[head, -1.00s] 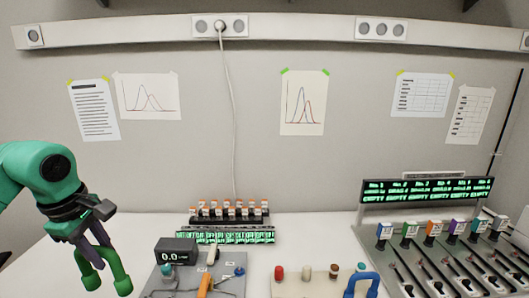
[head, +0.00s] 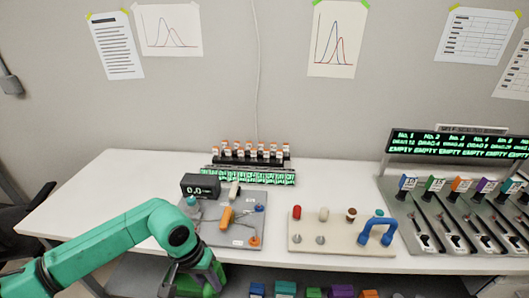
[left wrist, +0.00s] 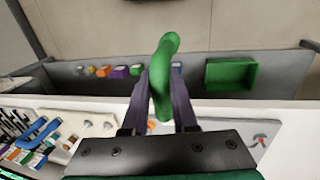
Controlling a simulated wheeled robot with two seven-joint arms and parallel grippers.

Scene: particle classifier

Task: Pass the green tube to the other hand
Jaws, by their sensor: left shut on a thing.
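The green tube (left wrist: 163,75) is a curved, smooth green piece between the two dark fingers of my left gripper (left wrist: 160,95) in the left wrist view. The gripper is shut on it, and the tube sticks out past the fingertips. In the head view my left gripper (head: 203,275) is low at the bottom edge, in front of the table's front edge. The tube is mostly hidden there by the arm and the frame edge. My right gripper is not in view.
On the white table (head: 95,200) stand a grey instrument board (head: 215,232), a beige board (head: 335,245) with a blue handle (head: 377,232), and a vial rack (head: 250,158). A lower shelf holds coloured boxes and a green bin (left wrist: 231,75). The table's left part is clear.

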